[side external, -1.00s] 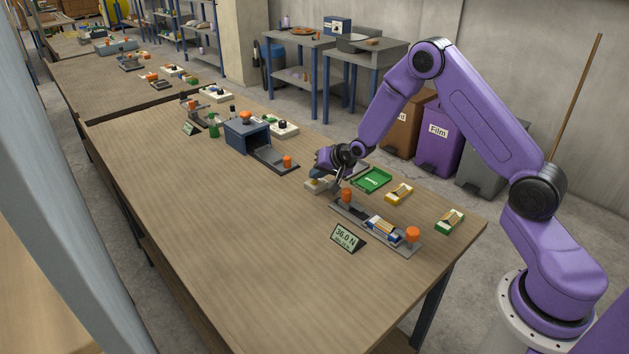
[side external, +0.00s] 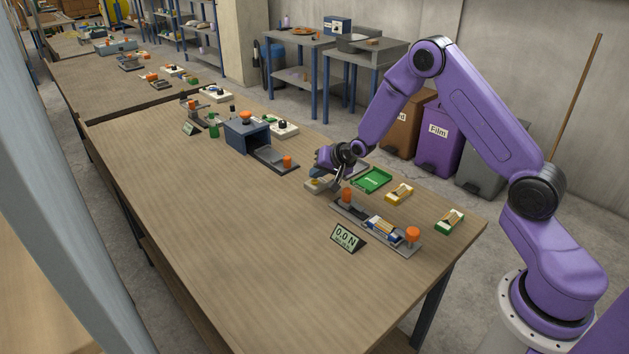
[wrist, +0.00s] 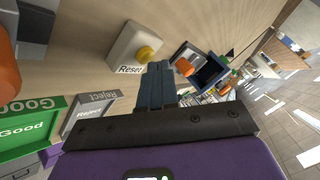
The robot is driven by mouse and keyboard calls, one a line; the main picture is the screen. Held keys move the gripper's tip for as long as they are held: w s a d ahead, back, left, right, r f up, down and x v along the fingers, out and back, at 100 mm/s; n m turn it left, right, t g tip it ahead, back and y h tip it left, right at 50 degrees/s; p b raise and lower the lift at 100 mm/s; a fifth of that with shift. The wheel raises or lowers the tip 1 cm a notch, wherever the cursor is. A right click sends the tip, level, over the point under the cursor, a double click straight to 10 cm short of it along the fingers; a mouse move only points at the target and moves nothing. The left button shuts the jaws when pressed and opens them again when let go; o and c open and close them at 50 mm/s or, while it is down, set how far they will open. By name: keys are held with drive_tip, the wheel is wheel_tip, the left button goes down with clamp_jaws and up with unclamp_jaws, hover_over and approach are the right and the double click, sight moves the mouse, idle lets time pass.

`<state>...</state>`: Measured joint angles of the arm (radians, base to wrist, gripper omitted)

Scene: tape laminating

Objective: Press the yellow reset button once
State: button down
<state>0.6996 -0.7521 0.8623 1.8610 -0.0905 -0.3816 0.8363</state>
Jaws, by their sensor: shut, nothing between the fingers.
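The yellow reset button (wrist: 146,53) sits on a pale box (wrist: 127,45) labelled "Reset" in the wrist view. In the side view the box (side external: 314,186) is partly hidden below my gripper (side external: 331,178). In the wrist view my gripper (wrist: 158,66) is shut and empty, with its fingertips right beside the button. I cannot tell whether they touch it. The small display (side external: 345,238) on the table front reads 0.0 N.
A green "Good" tray (side external: 373,180) and a grey "Reject" tray (wrist: 88,112) lie close by. A grey fixture with orange knobs (side external: 412,234) stands in front of my gripper. A blue box machine (side external: 246,137) is farther left. The table's left front is clear.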

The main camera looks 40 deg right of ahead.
sight(317, 182)
drive_tip(key=shift+r, duration=0.5)
drive_tip(key=shift+r, duration=2.55)
